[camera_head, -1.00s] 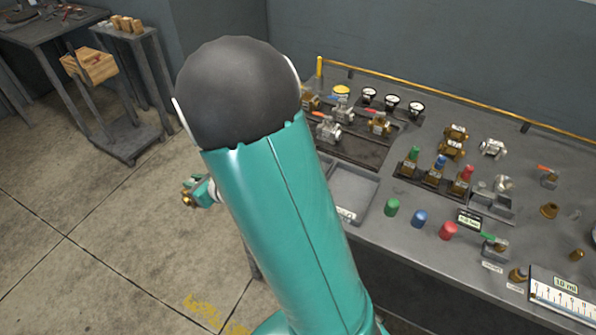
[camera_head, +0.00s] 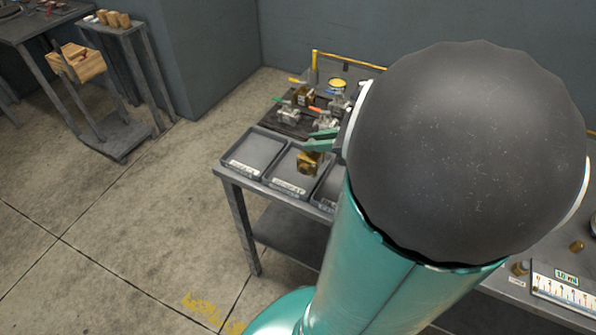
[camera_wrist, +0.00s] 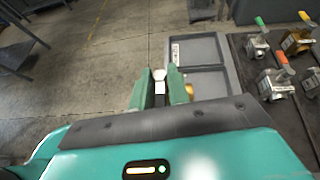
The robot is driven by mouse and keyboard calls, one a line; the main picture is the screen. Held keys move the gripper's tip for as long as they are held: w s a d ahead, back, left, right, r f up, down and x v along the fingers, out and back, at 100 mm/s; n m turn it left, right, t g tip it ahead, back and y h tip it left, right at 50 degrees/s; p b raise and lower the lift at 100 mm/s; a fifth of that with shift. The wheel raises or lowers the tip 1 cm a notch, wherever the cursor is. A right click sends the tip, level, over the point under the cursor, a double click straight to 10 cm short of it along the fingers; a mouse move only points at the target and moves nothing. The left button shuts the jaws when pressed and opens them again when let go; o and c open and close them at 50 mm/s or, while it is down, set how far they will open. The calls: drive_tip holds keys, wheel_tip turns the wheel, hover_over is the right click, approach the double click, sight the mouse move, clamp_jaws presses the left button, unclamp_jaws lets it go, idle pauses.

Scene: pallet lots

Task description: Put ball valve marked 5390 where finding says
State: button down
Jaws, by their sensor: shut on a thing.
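My gripper (camera_head: 322,142) is shut on a brass valve (camera_head: 309,163), which hangs over or in the middle one of the front trays; I cannot tell whether it touches the tray floor. In the wrist view my gripper (camera_wrist: 161,92) shows two green fingers with a pale part between them and a bit of brass at their right. The marking on the held valve is not readable. The left tray (camera_head: 231,163) is empty. The middle tray (camera_head: 291,187) has a label too small to read. A third tray (camera_head: 327,203) is partly hidden by my arm.
Several valves with coloured handles stand on a dark mat (camera_head: 284,123) behind the trays; they also show at the right of the wrist view. My arm covers most of the bench. A cart with a wooden box (camera_head: 77,62) stands far left. The floor between is clear.

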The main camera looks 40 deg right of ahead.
drive_tip(key=s, duration=0.4)
drive_tip(key=shift+d+r, duration=0.15)
drive_tip(key=shift+d, duration=0.25)
drive_tip(key=shift+w+f, duration=3.25)
drive_tip(key=shift+w, duration=0.2)
drive_tip(key=shift+w+f, duration=3.2)
drive_tip(key=shift+w, duration=0.2)
drive_tip(key=shift+f, duration=0.15)
drive_tip(key=c, duration=1.3)
unclamp_jaws()
drive_tip(key=shift+c, duration=0.2)
